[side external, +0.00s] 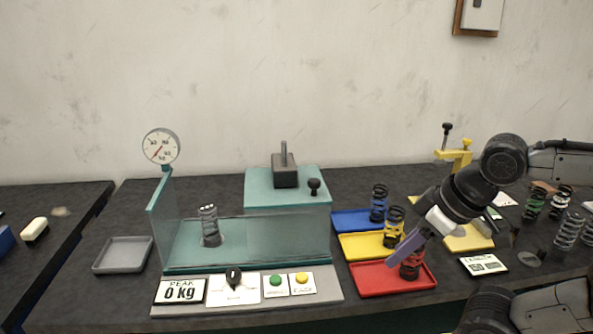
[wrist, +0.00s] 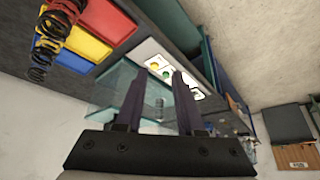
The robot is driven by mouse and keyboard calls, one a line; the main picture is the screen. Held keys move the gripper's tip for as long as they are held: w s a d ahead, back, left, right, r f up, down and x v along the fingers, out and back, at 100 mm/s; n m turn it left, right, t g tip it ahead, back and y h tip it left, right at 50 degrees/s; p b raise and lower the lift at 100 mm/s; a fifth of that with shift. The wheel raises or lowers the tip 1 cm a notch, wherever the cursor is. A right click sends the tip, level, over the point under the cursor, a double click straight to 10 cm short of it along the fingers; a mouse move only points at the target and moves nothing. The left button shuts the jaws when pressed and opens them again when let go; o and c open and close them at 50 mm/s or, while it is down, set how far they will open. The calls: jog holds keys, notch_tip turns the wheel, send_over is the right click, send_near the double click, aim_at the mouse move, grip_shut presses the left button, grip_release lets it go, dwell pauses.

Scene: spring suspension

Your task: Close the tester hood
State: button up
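The tester stands left of centre in the side view, with a teal left wall (side external: 160,215), a clear front panel (side external: 285,240) and a dial gauge. A teal top section (side external: 260,192) with a black knob (side external: 314,187) covers its right rear part. The space above the left part is open. I cannot tell exactly which part is the hood. A grey spring (side external: 209,226) stands upright inside and also shows in the wrist view (wrist: 159,104). My gripper (side external: 395,258) is right of the tester, over the trays. In the wrist view its fingers (wrist: 157,88) are apart and empty.
Blue (side external: 352,219), yellow (side external: 355,246) and red (side external: 375,278) trays hold springs right of the tester. A control panel (side external: 220,290) with a lever and green and yellow buttons lies in front. A grey tray (side external: 122,254) is at left. More springs stand at far right.

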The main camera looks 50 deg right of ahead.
jog(key=shift+s+m, duration=0.1)
jog(key=shift+m, duration=0.2)
jog(key=shift+c, duration=1.2)
jog(key=shift+s+a+m, duration=0.15)
jog(key=shift+a+m, duration=0.1)
jog(key=shift+m, duration=0.15)
jog(key=shift+c, duration=1.2)
jog(key=a+r+m, duration=0.1)
jog(key=a+m+g+y, duration=0.1)
jog(key=m, duration=0.1)
jog(key=shift+w+r, duration=0.35)
grip_shut()
jog(key=w+d+r+m+g+y, duration=0.1)
jog(key=w+d+r+m+y, duration=0.15)
jog(key=w+m, duration=0.4)
jog(key=w+d+r+m+y, duration=0.1)
jog(key=w+d+m+y, duration=0.15)
jog(key=w+m, duration=0.35)
jog(key=d+f+m+t, duration=0.1)
jog(key=d+f+m, duration=0.3)
jog(key=d, duration=0.6)
jog(key=d+f+m+t, duration=0.2)
jog(key=d+m, duration=0.4)
jog(key=d, duration=0.4)
jog(key=w+a+r+x, duration=0.1)
jog(key=x, duration=1.1)
jog(key=shift+w+a, duration=0.2)
jog(key=shift+a, duration=0.15)
